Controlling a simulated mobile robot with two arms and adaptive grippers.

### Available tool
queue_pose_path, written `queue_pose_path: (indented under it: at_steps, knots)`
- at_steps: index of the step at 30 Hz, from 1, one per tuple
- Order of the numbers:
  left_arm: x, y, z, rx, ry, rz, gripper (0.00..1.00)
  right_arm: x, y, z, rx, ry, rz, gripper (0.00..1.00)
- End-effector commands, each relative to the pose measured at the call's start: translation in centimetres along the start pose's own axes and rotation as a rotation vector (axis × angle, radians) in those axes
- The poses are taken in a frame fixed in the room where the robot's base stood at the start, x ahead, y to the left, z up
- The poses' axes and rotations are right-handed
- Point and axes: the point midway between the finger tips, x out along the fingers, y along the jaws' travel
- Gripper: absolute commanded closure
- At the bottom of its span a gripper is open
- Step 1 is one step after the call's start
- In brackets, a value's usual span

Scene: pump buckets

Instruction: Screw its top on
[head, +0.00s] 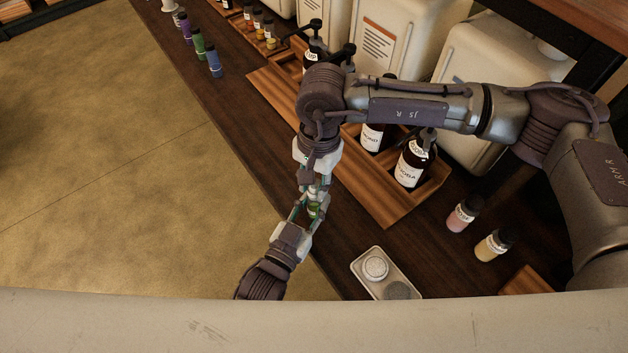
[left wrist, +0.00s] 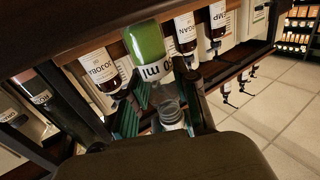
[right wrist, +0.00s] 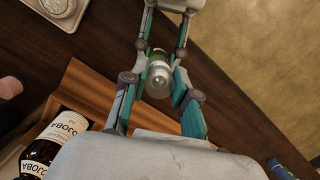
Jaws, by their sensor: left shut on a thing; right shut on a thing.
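A small green bottle (head: 314,208) with a white label is held near the counter's front edge, between my two grippers. In the left wrist view the bottle (left wrist: 148,45) looks green with a clear upper part. My left gripper (head: 303,214) comes from below and is shut on the bottle's body. My right gripper (head: 317,186) reaches down from above and is shut on the bottle's clear top (right wrist: 159,80). A pale ball shows inside that end in the right wrist view. The fingers partly hide the join, so I cannot tell how tightly the top sits.
A small tray (head: 361,266) with a white round piece (head: 375,267) and a grey disc lies on the dark counter. A wooden rack (head: 398,216) holds brown pump bottles. Pink (head: 463,213) and yellow (head: 494,245) bottles stand to the right. Large white canisters stand behind.

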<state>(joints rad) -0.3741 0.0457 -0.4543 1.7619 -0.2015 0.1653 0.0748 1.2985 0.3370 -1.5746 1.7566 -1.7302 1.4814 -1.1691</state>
Motion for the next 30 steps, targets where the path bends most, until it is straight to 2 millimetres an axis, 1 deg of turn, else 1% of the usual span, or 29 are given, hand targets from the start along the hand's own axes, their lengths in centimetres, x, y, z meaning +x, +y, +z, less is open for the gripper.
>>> queue_pose_path:
  at_steps: [14,17,20,30]
  knots:
    - [-0.01,0.00,0.02,0.000,-0.001,0.000,1.00,0.86,0.01,-0.07,0.004,-0.001,0.000,0.84]
    - [0.00,0.00,0.02,0.000,-0.001,0.000,1.00,0.87,0.02,-0.08,0.073,-0.001,-0.009,0.84]
    - [0.00,0.00,0.02,0.000,-0.001,0.000,1.00,0.90,0.04,-0.09,0.250,-0.001,-0.029,0.84]
    - [-0.01,-0.01,0.03,0.000,-0.001,0.000,1.00,0.91,-0.08,-0.08,1.086,-0.005,-0.131,0.84]
